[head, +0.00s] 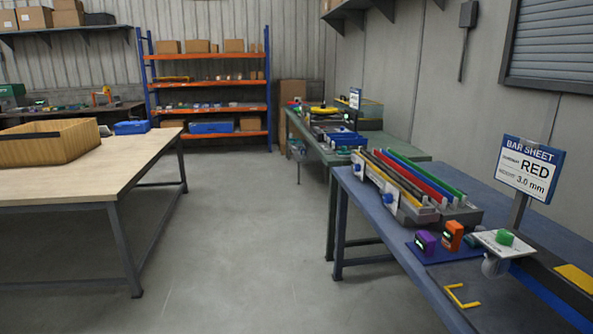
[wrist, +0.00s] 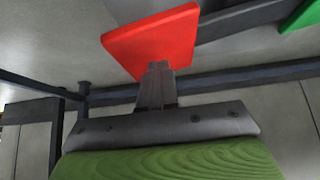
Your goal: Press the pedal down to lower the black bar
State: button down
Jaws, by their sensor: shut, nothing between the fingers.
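A flat red pedal (wrist: 152,40) shows at the top of the wrist view, on a dark arm (wrist: 245,18) running right. Part of a green pedal (wrist: 302,14) shows at the right edge. My gripper (wrist: 158,70) is shut and empty. Its fingertips overlap the lower edge of the red pedal in the picture; I cannot tell whether they touch it. A long black bar (head: 537,263) lies at the right of the blue bench in the head view, cut off by the frame. No pedal and no gripper show in the head view.
The blue bench (head: 455,290) holds a rack of coloured bars (head: 415,190), a purple block (head: 425,242), an orange block (head: 452,236) and a sign (head: 531,168) reading "RED 3.0 mm". A wooden table (head: 90,180) stands left. The floor between is clear. Dark frame rails (wrist: 250,80) cross the wrist view.

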jog(key=a+r+p, duration=0.3)
jog(key=r+p, duration=0.5)
jog(key=r, duration=0.1)
jog(key=shift+s+p, duration=0.2)
jog(key=shift+p, duration=0.15)
